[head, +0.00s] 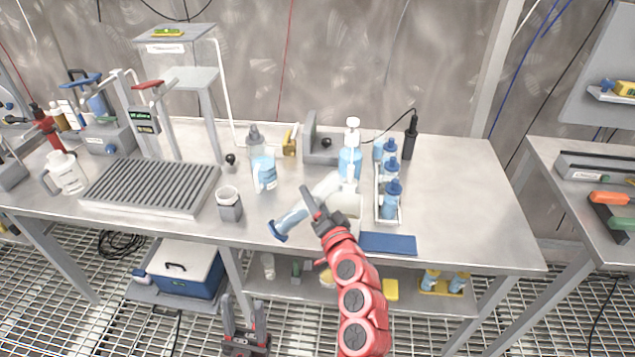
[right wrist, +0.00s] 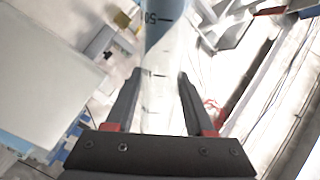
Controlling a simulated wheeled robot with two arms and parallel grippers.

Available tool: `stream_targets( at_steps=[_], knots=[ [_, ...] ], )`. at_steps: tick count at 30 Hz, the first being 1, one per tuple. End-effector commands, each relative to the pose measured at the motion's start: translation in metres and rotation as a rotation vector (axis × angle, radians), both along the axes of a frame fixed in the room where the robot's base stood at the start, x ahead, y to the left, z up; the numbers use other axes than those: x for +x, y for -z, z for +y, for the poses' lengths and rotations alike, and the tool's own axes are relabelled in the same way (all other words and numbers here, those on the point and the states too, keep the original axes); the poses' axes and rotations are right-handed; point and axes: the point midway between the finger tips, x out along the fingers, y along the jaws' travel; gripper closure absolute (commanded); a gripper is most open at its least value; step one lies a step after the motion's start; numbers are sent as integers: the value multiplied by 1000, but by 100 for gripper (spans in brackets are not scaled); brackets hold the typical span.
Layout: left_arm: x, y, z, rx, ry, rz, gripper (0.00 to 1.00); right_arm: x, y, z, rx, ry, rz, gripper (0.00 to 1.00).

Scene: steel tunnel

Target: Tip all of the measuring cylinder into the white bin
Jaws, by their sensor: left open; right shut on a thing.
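The measuring cylinder (head: 295,217) is tilted steeply, its blue foot low at the left and its clear end up at the right. Blue liquid shows toward the foot. My right gripper (head: 318,207) is shut on its middle; the right wrist view shows the cylinder (right wrist: 162,62) between the fingers (right wrist: 160,100), with blue liquid and a "50" mark. The white bin (head: 348,201) stands on the table just right of the gripper, partly hidden by it. The cylinder's upper end is close to the bin; whether it is over the rim I cannot tell. My left gripper (head: 245,332) is open and empty, low in front of the table.
A blue-filled pump bottle (head: 350,160) stands behind the bin. A white rack of blue bottles (head: 388,213) is to its right, a blue mat (head: 388,244) in front. A wash bottle (head: 263,172) and a grey cup (head: 229,205) stand left. The table's right part is clear.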

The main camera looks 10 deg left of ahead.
Motion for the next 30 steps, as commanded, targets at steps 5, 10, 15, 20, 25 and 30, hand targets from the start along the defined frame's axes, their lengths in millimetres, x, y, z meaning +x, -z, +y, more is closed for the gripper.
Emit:
stream_targets(
  at_steps=[5, 10, 15, 20, 25, 30],
  knots=[
    [0, -2, 0, 0, 0, 0, 50, -2, 5, 2, 118, 3, 69, 100],
    [0, -2, 0, 0, 0, 0, 50, -2, 6, 3, 136, 2, 78, 100],
    [0, -3, 0, 0, 0, 0, 50, -2, 6, 3, 153, 2, 89, 100],
    [0, -8, 0, 0, 0, 0, 50, -3, 7, 5, 284, 1, 168, 100],
    [0, -8, 0, 0, 0, 0, 50, -3, 8, 6, 318, 0, 185, 100],
    [0, -9, 0, 0, 0, 0, 50, -3, 7, 5, 331, 0, 193, 100]
  ],
)
